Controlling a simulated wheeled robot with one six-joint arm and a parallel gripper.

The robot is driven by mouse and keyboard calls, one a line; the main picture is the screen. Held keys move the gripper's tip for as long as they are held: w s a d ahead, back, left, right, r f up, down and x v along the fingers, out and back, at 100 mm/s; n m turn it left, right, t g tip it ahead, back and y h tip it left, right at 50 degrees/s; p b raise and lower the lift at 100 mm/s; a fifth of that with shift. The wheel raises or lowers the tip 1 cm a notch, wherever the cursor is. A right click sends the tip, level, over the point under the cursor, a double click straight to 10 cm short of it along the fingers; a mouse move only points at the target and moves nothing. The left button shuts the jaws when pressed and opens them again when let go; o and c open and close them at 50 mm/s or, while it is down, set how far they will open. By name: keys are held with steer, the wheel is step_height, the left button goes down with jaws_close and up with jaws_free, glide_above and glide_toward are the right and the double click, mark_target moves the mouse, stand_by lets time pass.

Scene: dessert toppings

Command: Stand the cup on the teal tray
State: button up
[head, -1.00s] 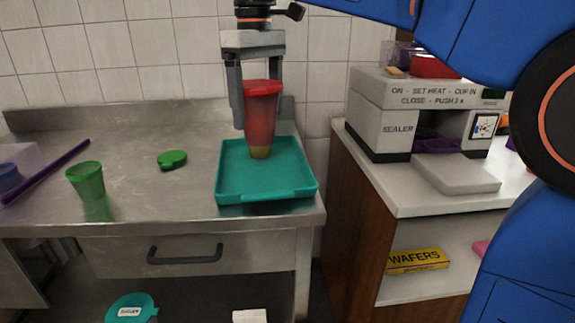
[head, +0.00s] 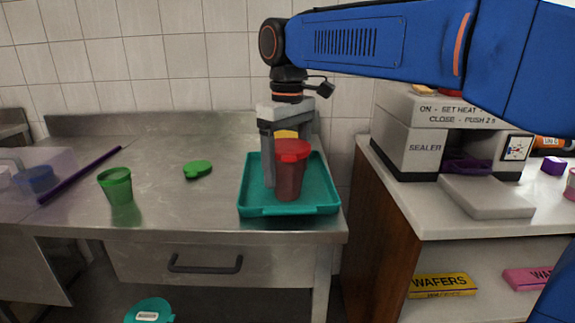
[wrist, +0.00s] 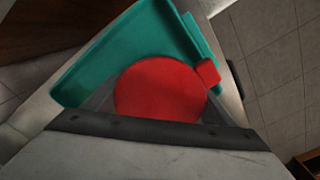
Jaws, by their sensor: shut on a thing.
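My gripper (head: 284,160) points down and is shut on the cup, with a finger at the cup's left side. In the wrist view the round red lid (wrist: 162,90) with its tab fills the space between the fingers, and the teal tray (wrist: 130,50) lies beyond. The fingertips are partly hidden by the cup.
A green cup (head: 117,187), a green lid (head: 197,169) and a purple stick (head: 80,174) lie left on the steel counter (head: 165,208). Right of the tray, past a gap, stands a sealer (head: 410,140) on another counter.

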steer(key=shift+f, duration=0.1)
steer(key=o, duration=1)
step_height(320, 180, up, 12)
steer(key=shift+r, duration=0.15)
